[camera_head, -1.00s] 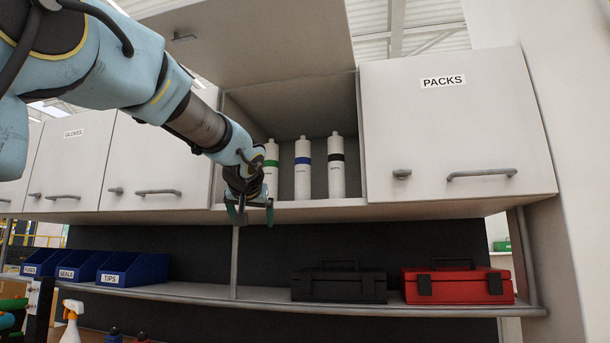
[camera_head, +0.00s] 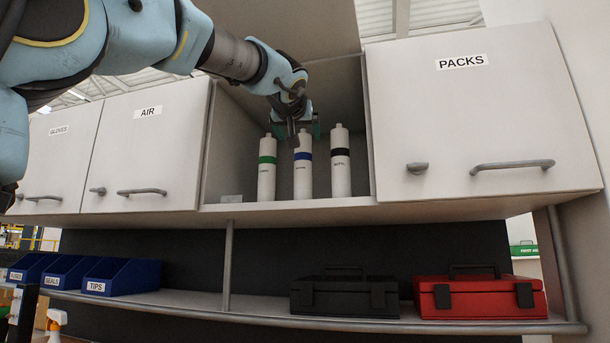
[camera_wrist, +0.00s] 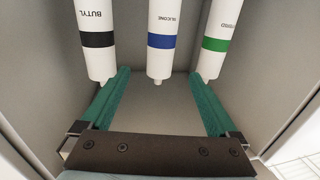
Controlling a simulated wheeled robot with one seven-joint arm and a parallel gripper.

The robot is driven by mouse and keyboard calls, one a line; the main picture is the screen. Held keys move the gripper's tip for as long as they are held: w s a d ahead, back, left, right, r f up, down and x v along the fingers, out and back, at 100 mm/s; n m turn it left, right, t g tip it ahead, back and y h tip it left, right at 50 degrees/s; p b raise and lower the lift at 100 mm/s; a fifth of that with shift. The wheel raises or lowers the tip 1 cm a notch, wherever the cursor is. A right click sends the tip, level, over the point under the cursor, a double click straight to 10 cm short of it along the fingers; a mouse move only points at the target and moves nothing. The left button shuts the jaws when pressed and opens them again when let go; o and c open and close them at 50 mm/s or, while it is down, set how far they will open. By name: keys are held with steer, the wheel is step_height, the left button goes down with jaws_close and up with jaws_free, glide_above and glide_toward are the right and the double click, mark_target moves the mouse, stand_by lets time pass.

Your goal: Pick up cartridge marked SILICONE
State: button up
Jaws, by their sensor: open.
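The SILICONE cartridge (camera_head: 303,178) is white with a blue band. It stands upright between two others in the open cupboard. In the wrist view the SILICONE cartridge (camera_wrist: 162,42) appears inverted, its label readable and its nozzle toward me. My gripper (camera_head: 298,128) is open and empty at the SILICONE cartridge's top, hiding part of its nozzle in the head view. In the wrist view the fingers of my gripper (camera_wrist: 160,77) spread to either side of that cartridge's line, with gaps. I cannot tell how far the fingertips are from the cartridge body.
The green-banded cartridge (camera_head: 266,180) stands left and the black-banded BUTYL cartridge (camera_head: 341,178) right, both close to the fingers. The cupboard's shelf edge (camera_head: 240,213) and side walls bound the space. Closed PACKS (camera_head: 480,120) and AIR (camera_head: 150,160) doors flank it.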

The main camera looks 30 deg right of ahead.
mark_target(302, 142)
steer(key=p+x, duration=0.1)
steer(key=x, duration=0.1)
steer(key=r+p+x, duration=0.1)
steer(key=x, duration=0.1)
steer(key=shift+w+d, duration=0.2)
steer(key=shift+d, duration=0.05)
steer(key=shift+p+x, duration=2.25)
steer(key=shift+x, duration=0.9)
steer(key=shift+a, duration=0.15)
steer(key=shift+c, duration=0.2)
jaws_close()
steer(key=shift+r, duration=0.1)
